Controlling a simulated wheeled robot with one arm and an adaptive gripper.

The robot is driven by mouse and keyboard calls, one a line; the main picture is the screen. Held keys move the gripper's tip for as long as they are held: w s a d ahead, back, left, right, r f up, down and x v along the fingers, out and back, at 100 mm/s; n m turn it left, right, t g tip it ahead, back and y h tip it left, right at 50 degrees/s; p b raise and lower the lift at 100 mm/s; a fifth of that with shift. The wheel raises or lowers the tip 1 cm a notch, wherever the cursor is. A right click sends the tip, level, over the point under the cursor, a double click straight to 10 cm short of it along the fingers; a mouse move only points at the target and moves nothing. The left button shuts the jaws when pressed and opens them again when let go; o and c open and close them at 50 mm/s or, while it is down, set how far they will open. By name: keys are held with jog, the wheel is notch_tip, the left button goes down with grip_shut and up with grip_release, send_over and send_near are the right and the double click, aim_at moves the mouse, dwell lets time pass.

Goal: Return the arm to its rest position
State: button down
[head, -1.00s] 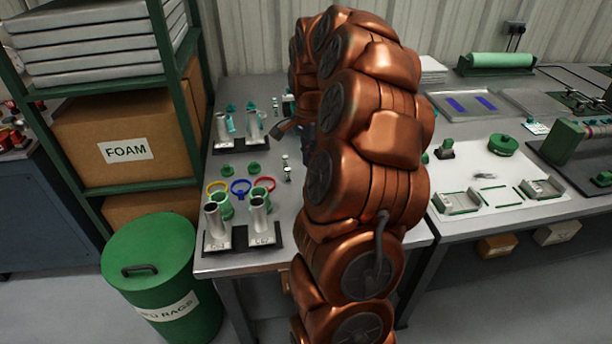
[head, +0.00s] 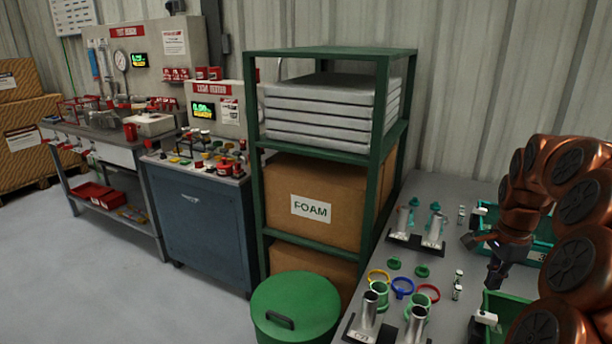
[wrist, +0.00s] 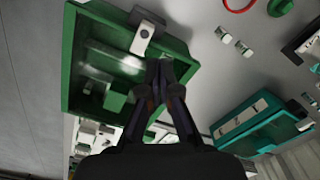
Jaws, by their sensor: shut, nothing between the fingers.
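My copper arm (head: 560,205) reaches over the steel bench at the right edge of the head view. My gripper (head: 494,276) points down above the bench, right of the metal tubes. In the wrist view my gripper (wrist: 160,70) has its fingertips together with nothing between them. Below it lies a green tray (wrist: 88,88), with a white-labelled clip on its rim. The tray also shows partly in the head view (head: 492,308), cut by my arm. A teal tray (wrist: 245,128) lies to the right in the wrist view.
Metal tubes on dark bases (head: 368,312), coloured rings (head: 402,287) and small vials stand on the bench left of my gripper. A green shelf rack (head: 377,150) with a foam box (head: 312,185) and a green bin (head: 296,300) stand beside the bench. The floor at left is clear.

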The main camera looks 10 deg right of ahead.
jog(key=s+a+r+n+p, duration=0.25)
jog(key=a+n, duration=0.25)
jog(key=a, duration=0.5)
jog(key=s+a+r+n+p, duration=0.2)
jog(key=a+r+n, duration=0.25)
jog(key=a, duration=0.65)
jog(key=s+a+n+g+p, duration=0.1)
jog(key=s+a+n+p, duration=0.1)
jog(key=s+a+n, duration=0.3)
jog(key=s+a+n+p, duration=0.1)
jog(key=s+a+n, duration=0.4)
jog(key=s, duration=0.8)
jog(key=shift+s+a+f+g+p, duration=0.2)
jog(key=shift+s+a+g+p, duration=0.15)
jog(key=shift+a, duration=0.6)
